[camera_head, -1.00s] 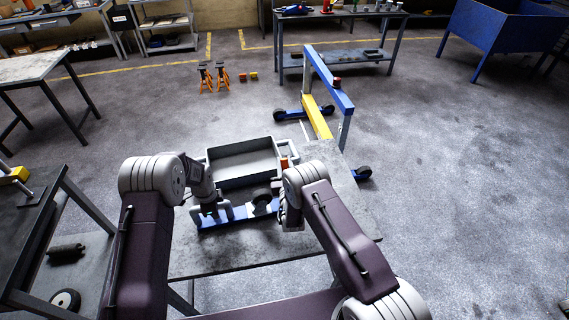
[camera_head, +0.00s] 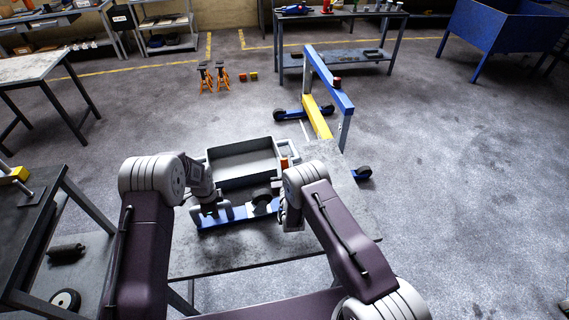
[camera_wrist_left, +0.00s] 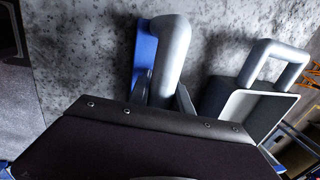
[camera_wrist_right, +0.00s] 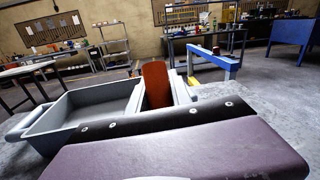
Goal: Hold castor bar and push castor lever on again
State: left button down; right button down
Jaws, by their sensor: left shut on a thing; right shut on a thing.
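The blue castor bar (camera_head: 238,217) lies along the near part of the worktable, with a dark castor wheel (camera_head: 262,204) at its middle. My left gripper (camera_wrist_left: 165,98) is shut on the bar's grey rounded handle (camera_wrist_left: 171,50), at the bar's left end. My right gripper (camera_wrist_right: 158,93) is shut on a red-orange piece, seemingly the castor lever (camera_wrist_right: 156,82), which stands upright between the fingers in the right wrist view. In the head view my right wrist hides the bar's right end, and where the lever joins the bar is hidden.
A grey tray (camera_head: 213,178) with handles stands just behind the bar. A blue and yellow crane frame (camera_head: 330,85) stands beyond the table. A dark bench (camera_head: 20,215) is at the left. Bare tabletop (camera_head: 345,215) lies to the right of my right wrist.

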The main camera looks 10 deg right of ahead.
dwell(0.4)
jog(key=s+r+t, duration=0.1)
jog(key=s+t, duration=0.2)
jog(key=s+r+t, duration=0.1)
jog(key=shift+s+d+r+m+h, duration=0.1)
jog(key=shift+s+r+m+h, duration=0.1)
jog(key=shift+r+m+h, duration=0.15)
jog(key=c, duration=1.2)
grip_release()
jog(key=shift+o, duration=0.2)
notch_tip(320, 180, up, 10)
